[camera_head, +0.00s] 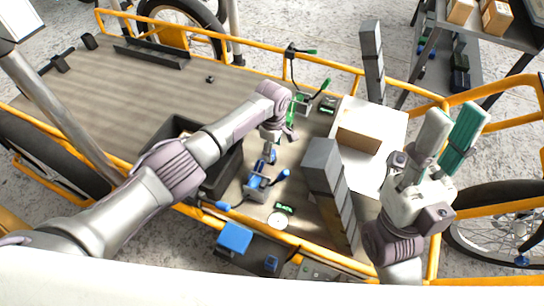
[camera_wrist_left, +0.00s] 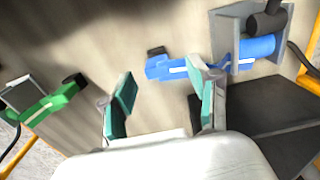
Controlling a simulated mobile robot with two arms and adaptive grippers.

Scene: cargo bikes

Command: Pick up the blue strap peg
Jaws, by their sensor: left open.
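The blue strap peg (camera_wrist_left: 172,68) has a pale stripe and lies on the wooden deck, close to a grey bracket (camera_wrist_left: 225,30) with a blue roller. It seems to be the small blue piece (camera_head: 271,155) below my left gripper in the head view. My left gripper (camera_wrist_left: 160,90) is open, with its teal pads apart and nothing between them. The peg is just beyond its fingertips, nearer the right finger, which hides part of its right end. In the head view my left gripper (camera_head: 283,130) hangs over the deck. My right gripper (camera_head: 458,116) is raised at the right, open and empty.
A green strap piece and bracket (camera_wrist_left: 45,108) are at the left of the wrist view. A black crate (camera_head: 222,178) stands left of the peg. A tall grey block (camera_head: 330,190) and a white box (camera_head: 375,118) with a cardboard box (camera_head: 360,138) stand to the right. Orange rails edge the deck.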

